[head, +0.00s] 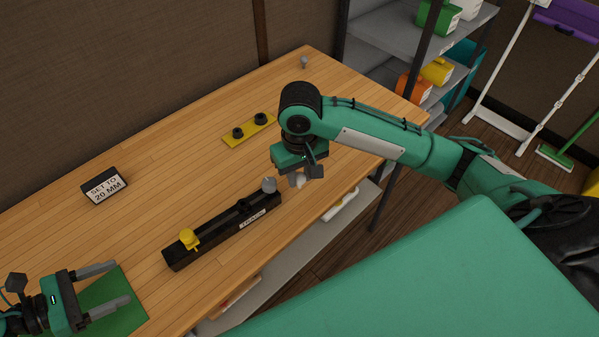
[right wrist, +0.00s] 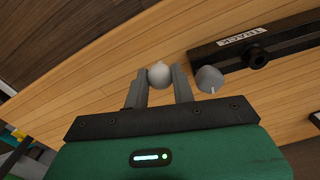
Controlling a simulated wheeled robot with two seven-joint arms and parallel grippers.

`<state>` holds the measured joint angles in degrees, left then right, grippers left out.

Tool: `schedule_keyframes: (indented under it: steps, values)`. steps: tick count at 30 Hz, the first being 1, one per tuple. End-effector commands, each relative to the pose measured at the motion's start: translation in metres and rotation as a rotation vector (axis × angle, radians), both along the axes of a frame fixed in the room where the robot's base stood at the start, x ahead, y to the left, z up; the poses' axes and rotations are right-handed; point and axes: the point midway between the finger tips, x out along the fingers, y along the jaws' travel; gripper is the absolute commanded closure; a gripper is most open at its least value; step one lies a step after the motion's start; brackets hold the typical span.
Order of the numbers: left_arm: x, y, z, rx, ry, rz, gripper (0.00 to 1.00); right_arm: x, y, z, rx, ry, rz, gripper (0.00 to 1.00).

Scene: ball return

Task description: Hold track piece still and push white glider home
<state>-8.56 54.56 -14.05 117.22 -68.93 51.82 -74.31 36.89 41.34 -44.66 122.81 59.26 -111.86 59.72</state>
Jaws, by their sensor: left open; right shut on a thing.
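The black track piece (head: 215,232), labelled TRACK, lies on the wooden table with a yellow knobbed piece (head: 188,238) near its left end and a black knob (head: 243,206) along it. A grey dome-shaped piece (head: 269,185) is at its right end; it also shows in the right wrist view (right wrist: 209,79). My right gripper (head: 304,178) is just beyond that end, shut on a small white rounded piece (right wrist: 159,74) between its fingertips. I cannot tell whether this is the white glider. My left gripper (head: 116,285) is open and empty at the lower left, apart from the track.
A yellow plate (head: 249,130) with two black knobs lies behind the track. A sign (head: 104,186) reading SET TO 20 MM stands at the left. A green mat (head: 118,313) lies below my left gripper. A small grey knob (head: 304,62) stands at the far corner.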

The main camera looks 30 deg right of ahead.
Motion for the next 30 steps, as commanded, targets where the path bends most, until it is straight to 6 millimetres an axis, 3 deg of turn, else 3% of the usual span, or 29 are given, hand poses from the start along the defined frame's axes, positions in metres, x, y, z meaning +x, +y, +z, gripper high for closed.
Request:
schedule_keyframes:
  steps: [5,21,30]
  values:
    - [0.001,-0.009,-0.004,-0.002,0.001,0.000,0.33,0.000,0.000,0.001,0.000,0.000,0.000,0.95]
    - [0.015,-0.080,-0.032,-0.004,0.001,0.001,0.33,0.000,0.000,0.019,0.000,0.000,0.000,0.95]
    - [0.020,-0.105,-0.045,-0.001,0.000,0.001,0.33,0.000,0.000,0.023,0.000,0.000,0.000,0.95]
